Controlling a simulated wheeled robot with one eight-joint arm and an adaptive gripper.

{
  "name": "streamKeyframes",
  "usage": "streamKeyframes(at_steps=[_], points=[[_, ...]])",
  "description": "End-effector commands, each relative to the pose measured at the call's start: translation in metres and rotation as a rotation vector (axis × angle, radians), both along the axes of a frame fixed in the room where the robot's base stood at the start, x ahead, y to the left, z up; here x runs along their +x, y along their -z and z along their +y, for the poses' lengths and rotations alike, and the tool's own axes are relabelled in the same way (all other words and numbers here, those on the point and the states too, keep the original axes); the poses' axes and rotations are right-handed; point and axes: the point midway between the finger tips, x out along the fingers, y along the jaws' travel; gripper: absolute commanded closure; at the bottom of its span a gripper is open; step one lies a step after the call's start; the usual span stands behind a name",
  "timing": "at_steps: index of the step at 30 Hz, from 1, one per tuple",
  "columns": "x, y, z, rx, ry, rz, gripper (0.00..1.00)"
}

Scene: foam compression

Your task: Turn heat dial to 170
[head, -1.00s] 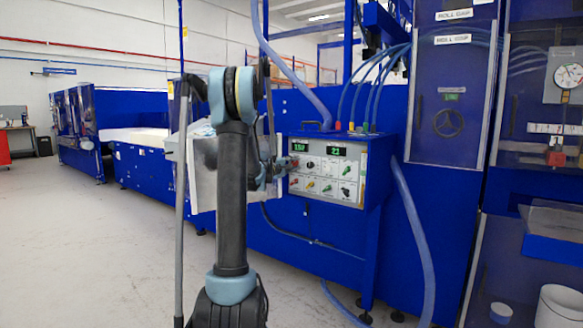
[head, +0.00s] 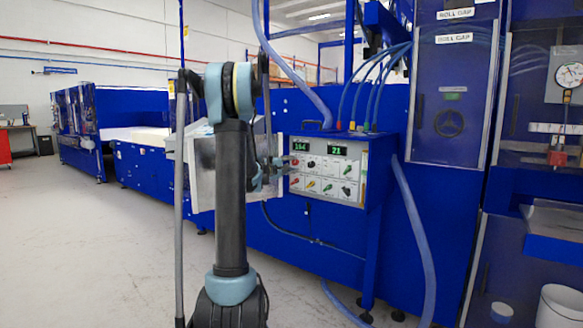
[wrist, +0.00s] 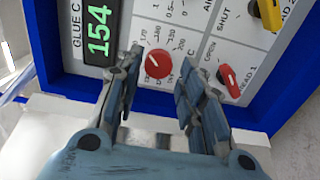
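The red heat dial (wrist: 158,64) is on the control panel, beside the green GLUE C display (wrist: 98,35), which reads 154 in the wrist view. A white mark on the dial points toward the upper left, and printed scale numbers lie around it. My gripper (wrist: 157,80) is open, with one finger on each side of the dial and visible gaps between. In the head view my gripper (head: 272,166) is at the panel's left edge, partly behind my arm, next to the dial (head: 294,162).
The control box (head: 328,170) has a second display (head: 336,150) reading 21 and several other knobs. Another red knob (wrist: 229,80) sits right of my right finger, and a yellow knob (wrist: 270,14) is beyond it. Blue hoses (head: 378,85) rise from the box top.

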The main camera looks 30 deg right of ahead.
Motion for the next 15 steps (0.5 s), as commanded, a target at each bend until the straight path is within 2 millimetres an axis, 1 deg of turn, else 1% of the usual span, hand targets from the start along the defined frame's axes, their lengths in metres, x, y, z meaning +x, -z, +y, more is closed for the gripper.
streamKeyframes(at_steps=[1, 6, 12, 15], points=[[-0.004, 0.000, 0.011, 0.000, -0.003, 0.000, 0.64], [-0.016, 0.001, 0.042, 0.000, -0.004, 0.000, 0.64], [-0.028, 0.001, 0.070, 0.001, -0.002, 0.000, 0.64], [-0.031, 0.001, 0.079, 0.001, -0.002, 0.000, 0.64]])
